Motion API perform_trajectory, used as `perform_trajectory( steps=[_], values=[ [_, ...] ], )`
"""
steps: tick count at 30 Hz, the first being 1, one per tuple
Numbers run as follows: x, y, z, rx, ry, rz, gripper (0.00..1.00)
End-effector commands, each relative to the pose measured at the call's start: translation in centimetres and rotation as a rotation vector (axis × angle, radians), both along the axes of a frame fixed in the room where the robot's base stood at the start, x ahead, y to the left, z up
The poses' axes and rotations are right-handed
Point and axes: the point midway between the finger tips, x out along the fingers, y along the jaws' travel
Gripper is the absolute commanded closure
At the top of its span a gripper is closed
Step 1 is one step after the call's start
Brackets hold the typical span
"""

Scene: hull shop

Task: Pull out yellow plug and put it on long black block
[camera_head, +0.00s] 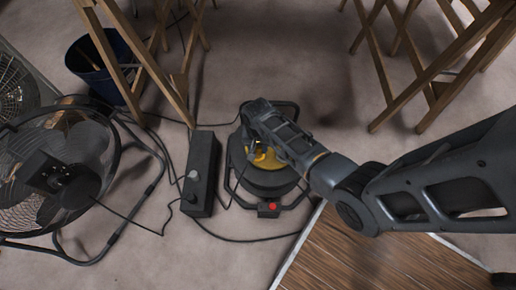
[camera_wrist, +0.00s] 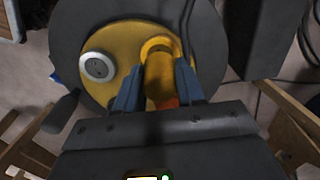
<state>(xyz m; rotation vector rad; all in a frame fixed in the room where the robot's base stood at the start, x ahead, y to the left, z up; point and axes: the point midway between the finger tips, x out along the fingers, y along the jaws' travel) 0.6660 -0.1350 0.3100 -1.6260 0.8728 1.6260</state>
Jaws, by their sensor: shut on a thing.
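The yellow plug (camera_wrist: 159,62) is between the two blue fingertips of my gripper (camera_wrist: 158,84) in the wrist view, and the gripper is shut on it. The plug stands at the yellow face of the cable reel (camera_wrist: 122,44); I cannot tell whether it is still seated.
A round grey socket (camera_wrist: 98,67) sits beside the plug on the reel. A large fan (camera_head: 70,170) stands at left, with a blue bucket (camera_head: 100,68) behind. Wooden trestles (camera_head: 398,98) stand at the back. Black cables cross the floor around the block. A wooden board (camera_head: 350,250) lies at front right.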

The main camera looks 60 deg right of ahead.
Motion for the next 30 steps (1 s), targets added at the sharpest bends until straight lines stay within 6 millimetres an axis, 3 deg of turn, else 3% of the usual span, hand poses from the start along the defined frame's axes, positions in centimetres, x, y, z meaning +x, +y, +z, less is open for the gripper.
perform_trajectory(
  steps=[30],
  values=[
    [0.0,0.0,3.5,0.0,0.0,0.0,1.0]
  ],
)
